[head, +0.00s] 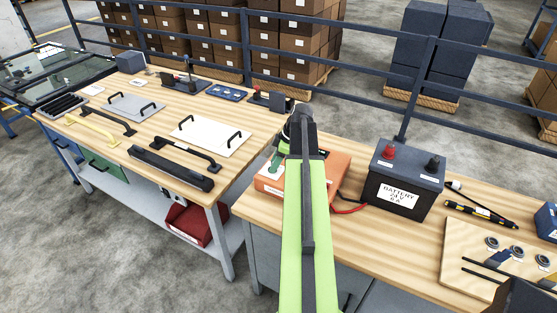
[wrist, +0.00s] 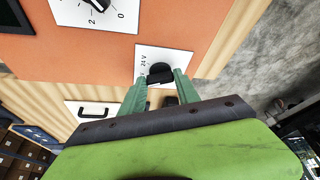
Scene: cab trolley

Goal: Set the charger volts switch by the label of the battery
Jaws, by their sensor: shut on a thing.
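The orange charger (head: 337,168) sits on the right wooden bench, partly hidden behind my arm. In the wrist view the charger's orange face (wrist: 200,30) carries a white plate with a black volts switch knob (wrist: 160,70) and a "24 V" mark beside it. The green fingers of my gripper (wrist: 159,81) are shut on this knob. A second white plate with a black dial (wrist: 97,12) shows "0" and "2", partly cut off. The dark grey battery (head: 405,178) stands right of the charger. Its white label (head: 397,194) reads "BATTERY" and appears to read 24 V; the last line is unclear.
A red cable (head: 350,208) runs between charger and battery. A wooden board (head: 480,250) with round fittings lies at the right. The left bench (head: 150,125) holds handles and plates. A dark rail runs behind the benches, with stacked boxes (head: 295,60) beyond.

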